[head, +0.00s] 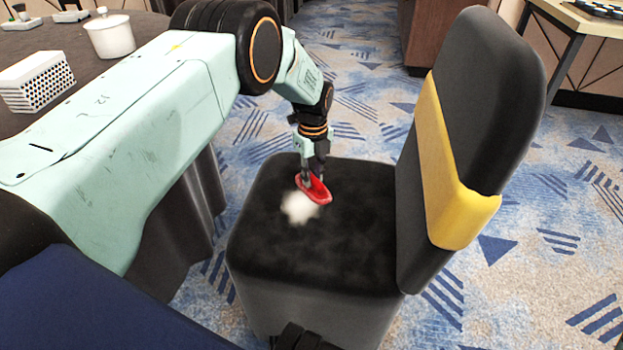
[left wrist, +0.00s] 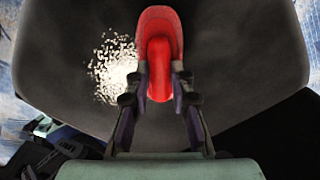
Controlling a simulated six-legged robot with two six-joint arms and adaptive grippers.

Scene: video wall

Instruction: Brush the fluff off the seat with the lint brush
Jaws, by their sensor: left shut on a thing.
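The red lint brush (head: 315,190) is held at the seat by my left gripper (head: 313,176), which is shut on its handle. The brush also shows in the left wrist view (left wrist: 160,35), between the two fingers (left wrist: 160,97). A patch of white fluff (head: 298,208) lies on the black chair seat (head: 345,245), just beside the brush. In the left wrist view the fluff (left wrist: 116,68) is left of the brush, as a cluster of small pale specks. I cannot tell whether the brush touches the seat.
The chair's black backrest (head: 485,100) with a yellow band (head: 450,190) rises at the right of the seat. A round table with a dark cloth (head: 60,45) stands at the left, holding a white pot (head: 110,36) and a patterned box (head: 38,82). Patterned carpet surrounds the chair.

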